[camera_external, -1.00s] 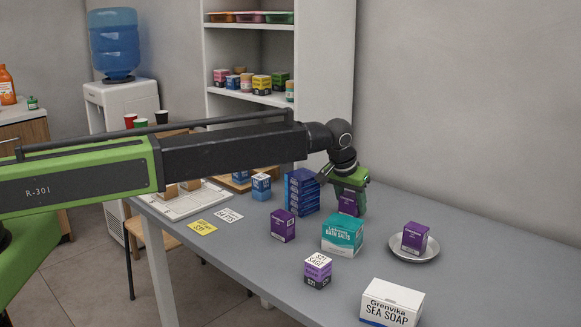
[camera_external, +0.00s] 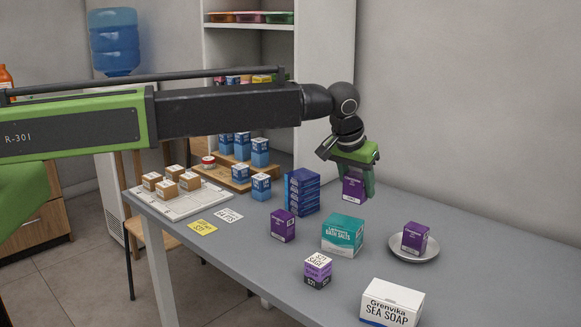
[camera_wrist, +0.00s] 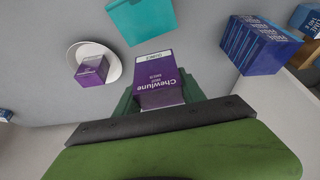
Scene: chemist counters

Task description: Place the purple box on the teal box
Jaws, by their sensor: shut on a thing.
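My gripper (camera_external: 358,184) is shut on a purple box (camera_external: 355,188) and holds it above the grey table. In the wrist view the held purple box (camera_wrist: 159,82) sits between my green fingers, its label facing the camera. The teal box (camera_external: 343,234), labelled bath salts, stands on the table below and slightly left of my gripper in the external view. It also shows at the top of the wrist view (camera_wrist: 143,18), apart from the held box. Another purple box (camera_external: 283,226) stands left of the teal box. A further purple box (camera_external: 415,237) sits on a round plate (camera_external: 402,256).
A stack of dark blue boxes (camera_external: 301,192) stands close left of my gripper. A purple-and-white box (camera_external: 318,270) and a white sea soap box (camera_external: 391,304) are near the front. Blue boxes and a white tray (camera_external: 180,209) lie at the left. The table's right side is clear.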

